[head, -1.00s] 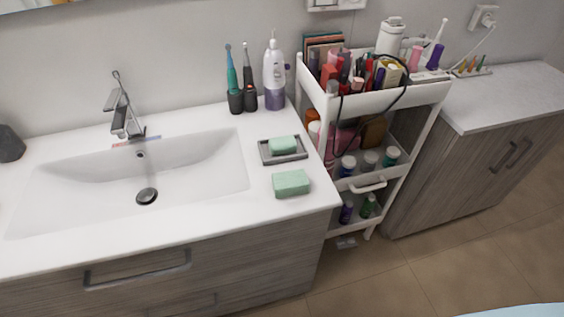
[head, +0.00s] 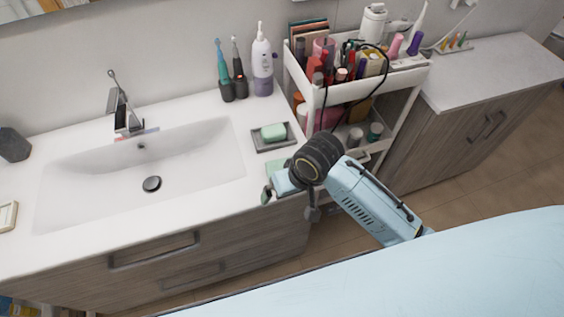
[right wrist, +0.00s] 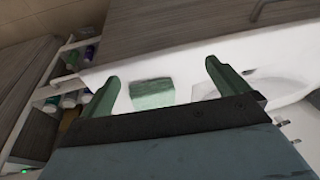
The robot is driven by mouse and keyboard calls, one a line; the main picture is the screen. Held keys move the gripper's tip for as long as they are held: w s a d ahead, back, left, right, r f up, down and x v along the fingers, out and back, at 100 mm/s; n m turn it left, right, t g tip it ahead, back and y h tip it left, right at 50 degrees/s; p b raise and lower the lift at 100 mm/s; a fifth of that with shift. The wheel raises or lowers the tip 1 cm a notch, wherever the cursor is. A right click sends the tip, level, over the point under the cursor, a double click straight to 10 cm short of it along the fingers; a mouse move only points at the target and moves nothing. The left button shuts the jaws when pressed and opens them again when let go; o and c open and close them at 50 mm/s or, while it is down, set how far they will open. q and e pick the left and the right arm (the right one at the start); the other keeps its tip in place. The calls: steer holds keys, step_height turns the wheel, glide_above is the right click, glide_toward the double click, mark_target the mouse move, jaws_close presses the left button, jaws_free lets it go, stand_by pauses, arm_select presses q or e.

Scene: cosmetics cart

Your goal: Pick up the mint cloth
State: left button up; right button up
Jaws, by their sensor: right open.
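The mint cloth (head: 276,167) is a small folded green block on the white counter, near its front right corner. In the head view my right arm hides part of it. In the right wrist view the cloth (right wrist: 152,93) lies beyond and between the two green fingers of my right gripper (right wrist: 162,72). The right gripper is open and empty, with a gap to the cloth. In the head view the right gripper (head: 270,190) is near the counter's front edge by the cloth. My left gripper is not in view.
A grey dish (head: 274,144) with a mint soap (head: 274,132) sits just behind the cloth. The sink basin (head: 150,165) is to the left. A white cart (head: 345,92) full of cosmetics stands to the right. Toothbrushes (head: 230,75) and a bottle (head: 262,65) stand farther back.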

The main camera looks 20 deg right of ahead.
steer(key=w+d+r+m+h, duration=0.1)
steer(key=w+r+m+h, duration=0.1)
steer(key=w+r, duration=0.65)
steer(key=shift+g, duration=0.4)
steer(key=f, duration=0.7)
steer(key=shift+w+d+f, duration=0.1)
steer(key=shift+w+d, duration=0.05)
steer(key=shift+w, duration=0.15)
steer(key=shift+w+f+p, duration=0.2)
steer(key=shift+f+p, duration=0.1)
steer(key=shift+f, duration=2.35)
steer(key=shift+c, duration=0.4)
steer(key=c, duration=0.9)
step_height(320, 180, up, 10)
steer(key=shift+r, duration=0.1)
